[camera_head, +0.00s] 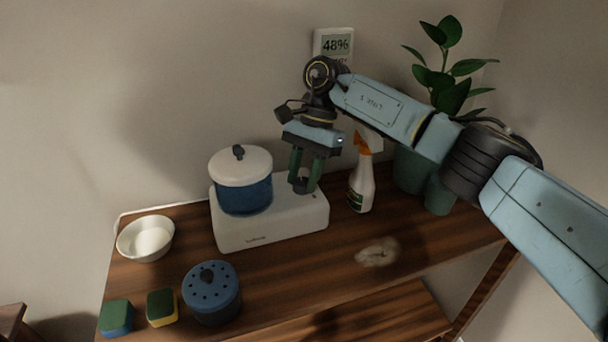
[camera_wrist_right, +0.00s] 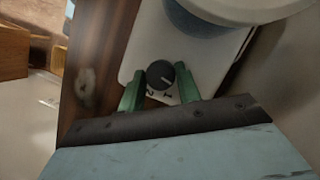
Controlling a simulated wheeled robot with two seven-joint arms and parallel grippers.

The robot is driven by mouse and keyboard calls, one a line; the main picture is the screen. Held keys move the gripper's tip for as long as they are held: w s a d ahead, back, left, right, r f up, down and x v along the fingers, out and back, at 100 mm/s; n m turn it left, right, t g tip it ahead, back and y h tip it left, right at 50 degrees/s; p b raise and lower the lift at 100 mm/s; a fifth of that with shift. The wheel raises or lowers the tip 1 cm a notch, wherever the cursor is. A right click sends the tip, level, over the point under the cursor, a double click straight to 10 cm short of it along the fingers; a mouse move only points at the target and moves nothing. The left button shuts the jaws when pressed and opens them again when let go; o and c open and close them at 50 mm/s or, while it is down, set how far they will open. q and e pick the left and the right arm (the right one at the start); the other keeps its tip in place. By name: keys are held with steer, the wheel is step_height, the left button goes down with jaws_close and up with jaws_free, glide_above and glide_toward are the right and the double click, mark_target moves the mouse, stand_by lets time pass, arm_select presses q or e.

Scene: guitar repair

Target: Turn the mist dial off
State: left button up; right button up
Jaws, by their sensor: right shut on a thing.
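The humidifier is a white base (camera_head: 272,222) with a blue tank (camera_head: 245,194) and a white lid (camera_head: 240,165), standing on the wooden shelf. Its dark round mist dial (camera_wrist_right: 161,74) sits on top of the base, beside the tank, with a pale pointer line and small marks around it. My right gripper (camera_head: 304,186) points down over the right part of the base. Its green fingers (camera_wrist_right: 158,84) are on either side of the dial and shut on it. In the head view the fingers partly hide the dial. My left gripper is not in view.
A spray bottle (camera_head: 361,188) and a potted plant (camera_head: 440,168) stand close on the right. A white bowl (camera_head: 146,238), two sponges (camera_head: 117,317) and a blue perforated pot (camera_head: 211,294) are at left. A pale patch (camera_head: 378,252) marks the shelf. A wall display (camera_head: 335,45) reads 48%.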

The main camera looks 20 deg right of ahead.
steer(key=shift+n, duration=0.5)
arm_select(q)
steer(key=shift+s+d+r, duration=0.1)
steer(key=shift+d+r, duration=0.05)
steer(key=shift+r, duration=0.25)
arm_select(e)
steer(key=shift+n+h, duration=0.3)
steer(key=shift+n, duration=0.2)
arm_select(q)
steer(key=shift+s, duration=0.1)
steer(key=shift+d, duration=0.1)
arm_select(e)
steer(key=o, duration=0.9)
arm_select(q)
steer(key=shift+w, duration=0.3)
arm_select(e)
steer(key=shift+o, duration=0.3)
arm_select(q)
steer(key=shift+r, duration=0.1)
